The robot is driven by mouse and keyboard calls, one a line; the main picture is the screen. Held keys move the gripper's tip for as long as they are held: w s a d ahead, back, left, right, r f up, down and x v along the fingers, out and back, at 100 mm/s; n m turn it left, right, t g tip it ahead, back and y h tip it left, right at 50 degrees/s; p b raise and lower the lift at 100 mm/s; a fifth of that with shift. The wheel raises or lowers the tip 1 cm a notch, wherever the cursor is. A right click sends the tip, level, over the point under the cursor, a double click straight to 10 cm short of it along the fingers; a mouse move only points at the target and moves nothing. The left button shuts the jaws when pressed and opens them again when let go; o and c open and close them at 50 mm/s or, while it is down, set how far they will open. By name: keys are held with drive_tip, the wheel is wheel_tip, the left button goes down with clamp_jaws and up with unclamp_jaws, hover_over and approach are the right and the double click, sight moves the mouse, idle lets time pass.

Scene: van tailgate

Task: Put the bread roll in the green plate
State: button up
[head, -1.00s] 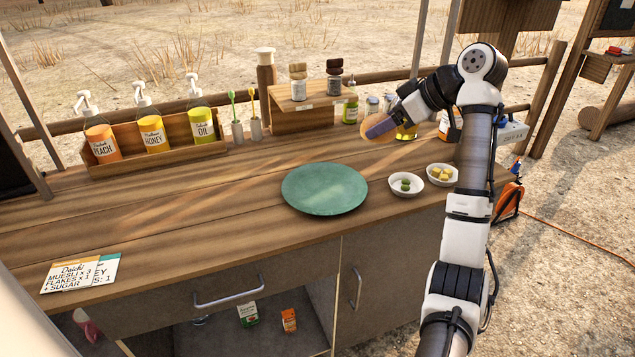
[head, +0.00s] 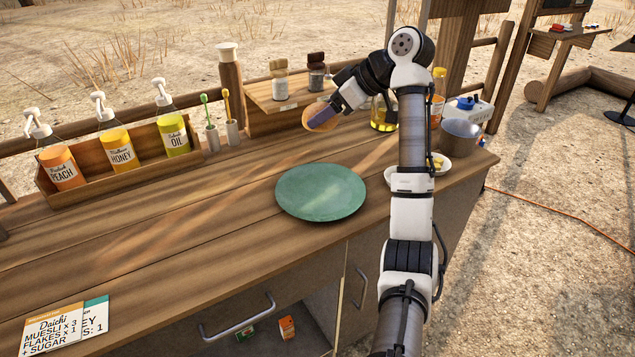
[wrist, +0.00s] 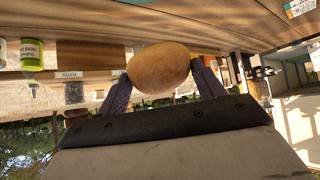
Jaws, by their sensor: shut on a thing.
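The bread roll (head: 318,117) is round and light brown. My gripper (head: 328,118) is shut on it and holds it in the air above the back part of the wooden counter. In the wrist view the roll (wrist: 158,67) sits between the two purple fingers of my gripper (wrist: 160,80). The green plate (head: 320,192) lies flat and empty on the counter, nearer to the camera than the roll. The roll and the plate are apart.
A wooden rack (head: 120,172) with several pump bottles stands at the left. Cups with toothbrushes (head: 222,133) and a small shelf (head: 290,95) with jars stand at the back. White bowls (head: 436,168) are partly behind my arm. The counter around the plate is clear.

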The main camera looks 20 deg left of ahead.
wheel_tip(320, 180, down, 18)
drive_tip(key=shift+f+p, duration=0.25)
drive_tip(key=shift+p, duration=1)
drive_tip(key=shift+f, duration=0.1)
drive_tip(key=shift+f, duration=0.15)
drive_tip(key=o, duration=0.9)
drive_tip(key=shift+o, duration=0.2)
